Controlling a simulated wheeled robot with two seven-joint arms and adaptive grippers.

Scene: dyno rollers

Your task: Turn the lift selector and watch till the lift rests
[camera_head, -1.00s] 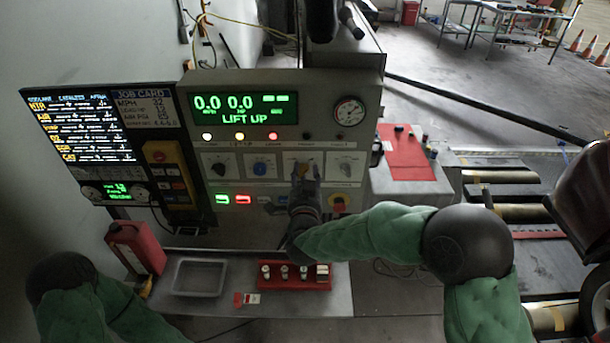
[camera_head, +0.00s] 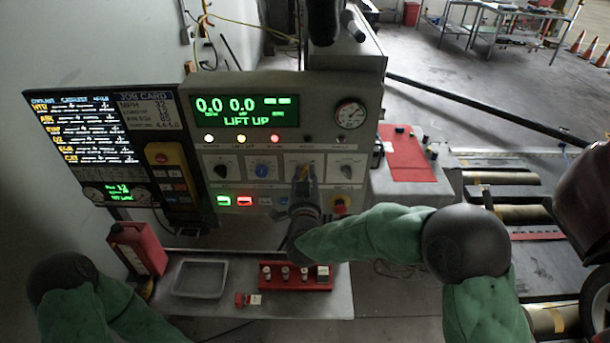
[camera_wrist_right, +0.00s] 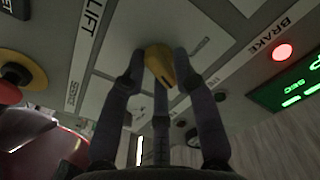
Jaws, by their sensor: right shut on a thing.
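The lift selector is a yellow pointer knob (camera_wrist_right: 161,67) on the grey console panel, next to a "LIFT" label in the right wrist view. In the head view it is mostly hidden behind my right gripper (camera_head: 305,174), with a little yellow showing. My right gripper (camera_wrist_right: 159,74) is shut on the knob, its fingers on either side. The green console display (camera_head: 244,111) reads 0.0, 0.0 and "LIFT UP". My left gripper is out of the picture; only part of its arm shows at the lower left. The lift itself cannot be made out clearly.
A blue selector knob (camera_head: 264,170) and a red emergency button (camera_head: 340,205) flank my right gripper. Below are a grey tray (camera_head: 200,278), a red rack (camera_head: 296,280) and a red can (camera_head: 137,249). Rollers (camera_head: 503,178) lie at right.

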